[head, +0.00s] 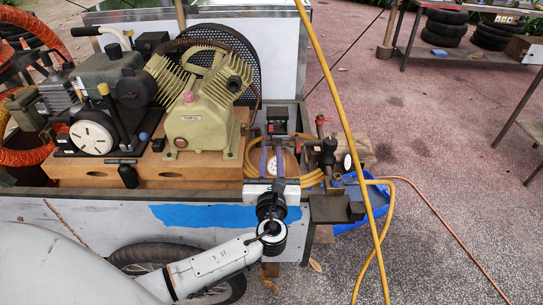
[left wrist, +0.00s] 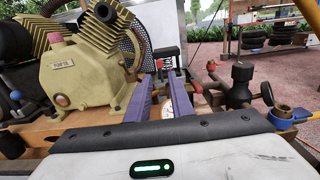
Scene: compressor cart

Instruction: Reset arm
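My left gripper (head: 272,150) is over the right end of the cart, its white and black arm coming in from the lower left. Its two purple fingers stand apart, with a gap between them; in the left wrist view the fingers (left wrist: 164,80) point away from the camera. A white-faced gauge shows partly in the gap, and I see no object clamped. The tan compressor (head: 198,115) sits left of the gripper on a wooden base; it also shows in the left wrist view (left wrist: 82,78). My right gripper is not in view.
A black valve fitting with a gauge (head: 328,155) stands close right of the gripper, beside a coiled yellow hose. A yellow hose (head: 347,120) crosses in front on the right. A blue tray (head: 374,200) lies beyond the cart's right end. Paved ground at right is mostly open.

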